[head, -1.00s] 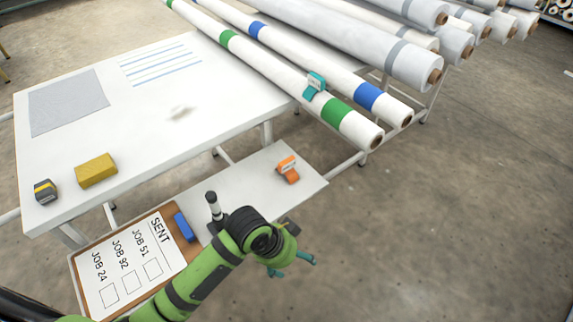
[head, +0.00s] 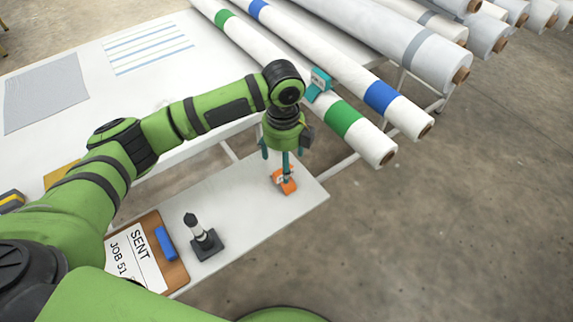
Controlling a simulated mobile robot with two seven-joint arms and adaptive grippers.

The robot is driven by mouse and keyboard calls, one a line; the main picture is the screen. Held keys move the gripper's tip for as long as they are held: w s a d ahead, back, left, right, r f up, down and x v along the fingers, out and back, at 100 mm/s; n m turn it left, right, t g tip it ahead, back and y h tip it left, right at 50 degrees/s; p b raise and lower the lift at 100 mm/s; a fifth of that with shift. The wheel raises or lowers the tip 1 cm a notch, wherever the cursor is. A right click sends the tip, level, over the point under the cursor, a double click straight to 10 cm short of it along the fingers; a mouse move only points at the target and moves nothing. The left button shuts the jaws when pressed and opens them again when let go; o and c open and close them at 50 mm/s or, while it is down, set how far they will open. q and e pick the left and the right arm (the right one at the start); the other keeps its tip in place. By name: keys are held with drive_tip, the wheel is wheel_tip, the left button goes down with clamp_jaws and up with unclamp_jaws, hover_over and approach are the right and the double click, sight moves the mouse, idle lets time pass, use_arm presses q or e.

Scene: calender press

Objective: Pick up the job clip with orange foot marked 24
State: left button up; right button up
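The job clip with an orange foot (head: 286,184) lies on the low white shelf, near its right end. Its number cannot be read, and its upper part is partly hidden by my gripper. My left gripper (head: 284,162) points down right above the clip, with its teal fingers spread apart. One finger overlaps the clip in the picture; I cannot tell whether it touches. A teal clip (head: 319,84) sits on the white roll with the green band. My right gripper is not in view.
A dark-based stamp (head: 204,238) stands on the shelf (head: 250,225), beside a clipboard (head: 176,273) with a blue object (head: 166,242). White rolls (head: 382,150) stick out just behind my gripper. The shelf between stamp and clip is clear.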

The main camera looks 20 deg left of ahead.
sight(277, 176)
use_arm(q)
wheel_tip(277, 176, down, 7)
drive_tip(key=shift+r+b, duration=0.1)
drive_tip(key=shift+b, duration=0.3)
drive_tip(key=c, duration=1)
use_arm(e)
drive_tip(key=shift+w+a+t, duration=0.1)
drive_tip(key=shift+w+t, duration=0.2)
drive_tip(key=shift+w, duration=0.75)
